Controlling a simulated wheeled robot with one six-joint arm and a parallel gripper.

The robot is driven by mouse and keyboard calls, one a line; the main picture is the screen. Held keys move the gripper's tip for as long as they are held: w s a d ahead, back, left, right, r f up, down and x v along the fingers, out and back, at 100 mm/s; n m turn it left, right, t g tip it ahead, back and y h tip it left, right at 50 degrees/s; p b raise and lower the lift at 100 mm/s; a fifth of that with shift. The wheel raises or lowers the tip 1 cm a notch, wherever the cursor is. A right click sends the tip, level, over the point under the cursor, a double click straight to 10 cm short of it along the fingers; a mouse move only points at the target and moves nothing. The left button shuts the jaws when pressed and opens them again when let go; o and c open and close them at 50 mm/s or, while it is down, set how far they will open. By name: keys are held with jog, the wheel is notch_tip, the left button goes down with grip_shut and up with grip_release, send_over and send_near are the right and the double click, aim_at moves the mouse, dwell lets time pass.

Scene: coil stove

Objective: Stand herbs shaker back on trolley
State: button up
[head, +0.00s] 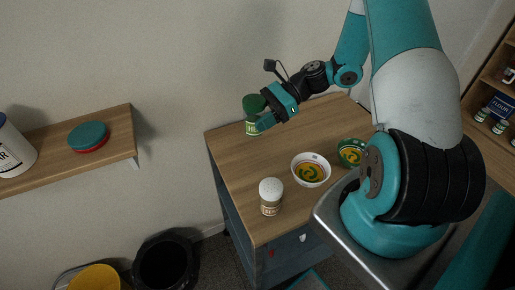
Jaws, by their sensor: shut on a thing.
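The herbs shaker (252,127) has a green cap and a pale label with partly hidden lettering. My gripper (262,121) is shut on it at the far left corner of the wooden trolley top (240,170). The shaker looks upright. Its base appears at or just above the trolley top; I cannot tell whether it touches. My fingers hide part of its label.
A white-capped shaker (270,197) stands near the trolley's front edge. A patterned white bowl (311,170) and a green bowl (350,152) stand to its right. A wall shelf (120,127) is at left, above a black bin (166,262). The trolley's left middle is clear.

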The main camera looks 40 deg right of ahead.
notch_tip(320, 180, down, 12)
jog(key=shift+r+p, duration=0.15)
jog(key=shift+p, duration=0.55)
jog(key=shift+f, duration=0.25)
jog(key=o, duration=1)
jog(key=shift+r, duration=0.1)
jog(key=shift+c, duration=0.2)
jog(key=shift+r, duration=0.1)
